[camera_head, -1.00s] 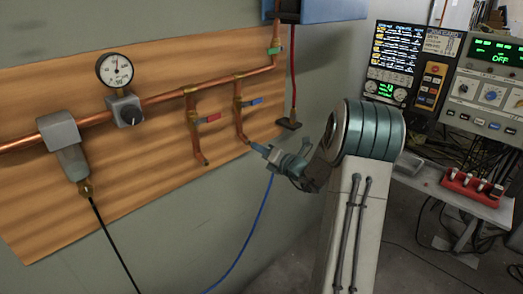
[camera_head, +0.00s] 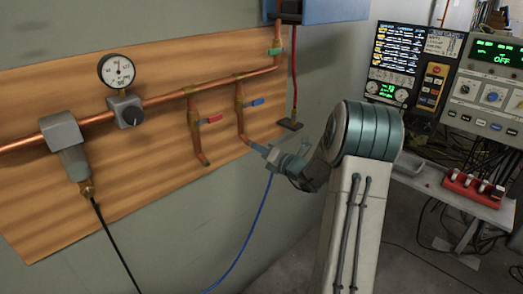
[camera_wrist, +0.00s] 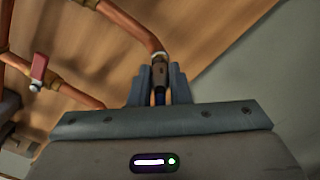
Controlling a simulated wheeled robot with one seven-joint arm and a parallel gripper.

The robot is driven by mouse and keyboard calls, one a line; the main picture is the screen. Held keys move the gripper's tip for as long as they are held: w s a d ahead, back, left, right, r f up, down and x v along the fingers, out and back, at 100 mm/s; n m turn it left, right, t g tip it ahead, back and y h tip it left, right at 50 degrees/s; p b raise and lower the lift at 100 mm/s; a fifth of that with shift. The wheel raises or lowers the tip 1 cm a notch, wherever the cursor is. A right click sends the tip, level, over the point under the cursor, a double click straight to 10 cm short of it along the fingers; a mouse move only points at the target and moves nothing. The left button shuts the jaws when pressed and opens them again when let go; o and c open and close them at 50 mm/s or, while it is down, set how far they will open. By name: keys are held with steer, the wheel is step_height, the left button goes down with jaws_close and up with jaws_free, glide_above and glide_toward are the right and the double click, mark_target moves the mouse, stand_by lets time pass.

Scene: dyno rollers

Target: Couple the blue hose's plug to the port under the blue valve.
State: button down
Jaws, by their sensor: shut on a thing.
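The blue valve (camera_head: 256,102) sits on the right copper branch pipe. The port under it (camera_head: 246,140) is that pipe's bent lower end; it also shows in the wrist view with a pale ring (camera_wrist: 159,54). My gripper (camera_head: 270,153) is shut on the blue hose's plug (camera_wrist: 158,73), which lies between the two grey fingers in the wrist view (camera_wrist: 159,82). The plug is in line with the pipe end, its tip right at the ring. I cannot tell whether it is seated. The blue hose (camera_head: 254,228) hangs from my gripper towards the floor.
The red valve (camera_head: 211,119) is on the branch to the left. A gauge (camera_head: 116,70), a regulator and a black hose (camera_head: 112,240) are further left. A red cable with a dark end piece (camera_head: 290,124) hangs close above my gripper. Control panels stand at right.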

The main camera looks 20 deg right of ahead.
steer(key=shift+w+a, duration=0.1)
steer(key=shift+w, duration=0.25)
steer(key=c, duration=1.3)
jaws_free()
steer(key=shift+s, duration=0.15)
